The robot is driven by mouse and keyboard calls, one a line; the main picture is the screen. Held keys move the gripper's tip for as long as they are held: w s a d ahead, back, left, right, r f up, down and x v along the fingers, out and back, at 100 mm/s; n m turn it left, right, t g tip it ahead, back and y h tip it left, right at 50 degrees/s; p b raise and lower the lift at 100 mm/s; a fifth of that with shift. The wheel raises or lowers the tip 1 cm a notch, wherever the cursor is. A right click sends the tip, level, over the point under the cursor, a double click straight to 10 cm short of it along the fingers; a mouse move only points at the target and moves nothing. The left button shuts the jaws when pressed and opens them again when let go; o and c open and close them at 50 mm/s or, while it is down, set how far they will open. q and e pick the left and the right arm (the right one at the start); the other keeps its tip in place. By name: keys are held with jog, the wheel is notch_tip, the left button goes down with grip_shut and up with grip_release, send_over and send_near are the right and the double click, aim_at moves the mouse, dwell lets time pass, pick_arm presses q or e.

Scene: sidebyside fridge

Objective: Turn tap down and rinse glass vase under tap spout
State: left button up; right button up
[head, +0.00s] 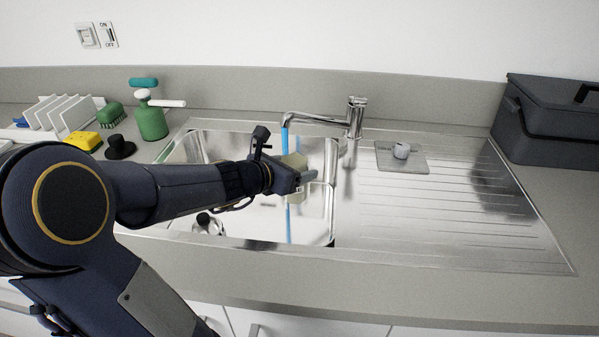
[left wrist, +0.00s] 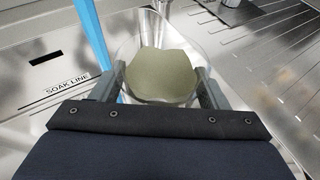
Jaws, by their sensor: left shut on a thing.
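The tap (head: 354,118) stands behind the sink with its spout reaching left. A blue stream of water (head: 286,140) falls from the spout into the sink basin (head: 318,228); the stream also shows in the left wrist view (left wrist: 93,38). My left gripper (head: 305,182) is over the basin, shut on the glass vase (head: 296,162). In the left wrist view the clear vase (left wrist: 160,72) sits between the two fingers, with a greenish mass inside it. The stream passes close beside the vase; I cannot tell whether it touches it. My right gripper is not in view.
A dark box (head: 550,125) is at the right. A green spray bottle (head: 150,120), yellow sponge (head: 83,140) and dish rack (head: 62,114) are at the left. A metal object (head: 207,223) lies in the basin.

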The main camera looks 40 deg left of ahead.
pick_arm(q)
jog(key=shift+w+f, duration=0.1)
jog(key=shift+w, duration=0.05)
dwell(0.3)
jog(key=w+a+p, duration=0.2)
jog(key=w+a, duration=0.3)
jog(key=a, duration=0.2)
jog(key=shift+w, duration=0.2)
dwell(0.5)
dwell(0.6)
jog(key=s+d, duration=0.5)
jog(key=d, duration=0.2)
jog(key=shift+s, duration=0.35)
dwell(0.5)
